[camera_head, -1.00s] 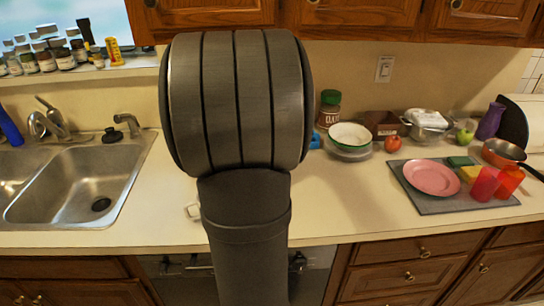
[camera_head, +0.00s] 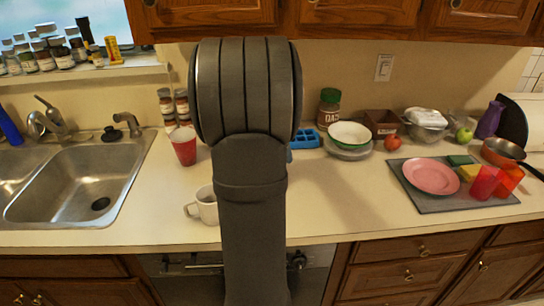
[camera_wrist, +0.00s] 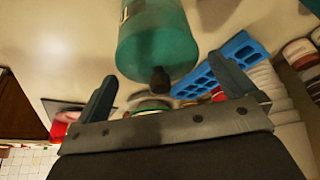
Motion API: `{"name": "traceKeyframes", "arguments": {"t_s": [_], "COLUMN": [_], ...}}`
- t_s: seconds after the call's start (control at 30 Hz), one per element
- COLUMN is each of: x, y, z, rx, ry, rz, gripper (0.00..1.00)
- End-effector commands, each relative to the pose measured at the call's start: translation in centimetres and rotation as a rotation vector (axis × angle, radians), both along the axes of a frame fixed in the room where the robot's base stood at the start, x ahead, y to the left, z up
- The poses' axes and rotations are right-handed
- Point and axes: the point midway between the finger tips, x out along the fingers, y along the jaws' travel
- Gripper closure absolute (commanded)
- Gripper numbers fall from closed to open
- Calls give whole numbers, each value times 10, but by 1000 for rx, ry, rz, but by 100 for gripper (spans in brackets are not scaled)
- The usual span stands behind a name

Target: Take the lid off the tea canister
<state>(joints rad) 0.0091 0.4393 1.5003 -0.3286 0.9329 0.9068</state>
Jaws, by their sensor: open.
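In the wrist view a teal cylinder (camera_wrist: 150,35), which looks like the tea canister, stands ahead of my gripper with a pale label at its upper edge. A small dark knob (camera_wrist: 160,78) sits at its near end, apparently on the lid. I cannot make out the seam between lid and body. My gripper (camera_wrist: 166,90) is open, its two fingers wide apart, one on each side of the knob. I see no contact; the gap to the knob is hard to judge. In the head view my arm hides the canister and the gripper.
A blue tray (camera_wrist: 220,65) lies close beside the canister, with stacked white cups or bowls (camera_wrist: 278,100) nearby. In the head view a red cup (camera_head: 183,147) and a white mug (camera_head: 207,206) stand left of my arm.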

Motion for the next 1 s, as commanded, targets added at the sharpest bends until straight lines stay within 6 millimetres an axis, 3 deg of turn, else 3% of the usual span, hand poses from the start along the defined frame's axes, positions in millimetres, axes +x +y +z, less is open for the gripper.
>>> {"name": "traceKeyframes", "arguments": {"t_s": [0.1, 0.3, 0.73, 1.0], "x": [0, 0, 0, 1], "y": [0, 0, 0, 0], "z": [0, 1, 4, 38], "rx": [0, 0, 0, -1], "ry": [0, 0, -1, -4], "rz": [0, 0, 0, 0], "gripper": [4, 40, 40, 40]}}
